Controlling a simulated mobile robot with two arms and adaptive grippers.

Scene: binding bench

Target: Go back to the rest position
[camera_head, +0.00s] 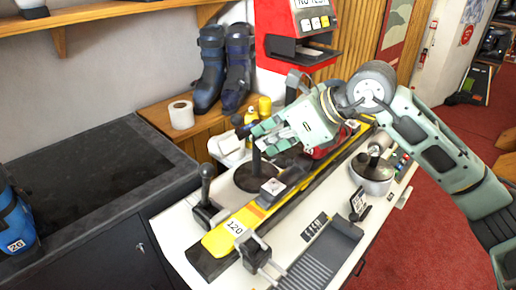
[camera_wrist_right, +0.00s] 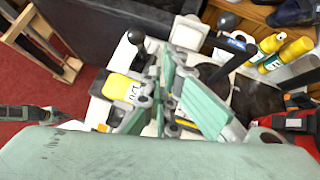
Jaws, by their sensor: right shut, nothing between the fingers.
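My right gripper (camera_head: 262,138) reaches in from the right over the bench in the head view. Its fingers point left, beside a black upright post on a round black base (camera_head: 258,178). It is shut and empty; in the right wrist view its fingers (camera_wrist_right: 165,62) come together above the bench. A yellow ski (camera_head: 220,238) marked 120 lies along the white bench, with a dark binding (camera_head: 285,184) on it.
Black-knobbed lever (camera_head: 205,195) and a clamp (camera_head: 258,252) stand near the ski's front end. A round metal pot (camera_head: 372,172) is at right. Yellow bottles (camera_head: 264,107), a paper roll (camera_head: 181,114) and boots (camera_head: 210,68) stand behind.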

